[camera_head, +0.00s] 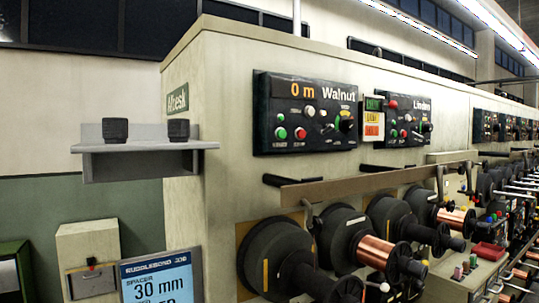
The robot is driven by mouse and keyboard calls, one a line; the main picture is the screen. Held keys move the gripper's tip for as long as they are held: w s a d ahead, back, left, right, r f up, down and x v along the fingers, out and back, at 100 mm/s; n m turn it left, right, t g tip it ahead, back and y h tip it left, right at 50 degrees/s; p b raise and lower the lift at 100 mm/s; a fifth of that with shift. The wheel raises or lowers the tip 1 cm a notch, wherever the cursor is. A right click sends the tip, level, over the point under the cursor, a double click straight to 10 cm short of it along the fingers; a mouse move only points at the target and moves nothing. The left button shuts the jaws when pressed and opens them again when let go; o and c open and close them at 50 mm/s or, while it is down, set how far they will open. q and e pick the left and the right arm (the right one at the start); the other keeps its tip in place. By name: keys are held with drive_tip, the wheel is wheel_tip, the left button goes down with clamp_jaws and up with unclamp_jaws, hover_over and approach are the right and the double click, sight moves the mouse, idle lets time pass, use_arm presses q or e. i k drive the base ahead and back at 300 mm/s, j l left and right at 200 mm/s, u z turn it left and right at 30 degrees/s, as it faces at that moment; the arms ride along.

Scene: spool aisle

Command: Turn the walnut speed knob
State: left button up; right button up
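The Walnut control panel (304,114) is a black box on the near face of the cream machine, left of a similar Linden panel (402,119). Its display reads "0 m Walnut". A dark rotary knob (346,124) with yellow marks above it sits at the panel's right side. The panel also has green, red and white buttons. The small lettering is too fine to read, and I cannot tell the knob's exact setting. Neither of my grippers shows in the head view.
A grey shelf (142,147) with two dark cylinders juts out at the machine's left corner. Below the panels, a brown rail (370,184) and several large dark spools (277,257) stick out. A blue "30 mm" screen (160,280) stands at lower left.

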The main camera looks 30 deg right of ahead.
sight(346, 125)
drive_tip(key=z, duration=1.15)
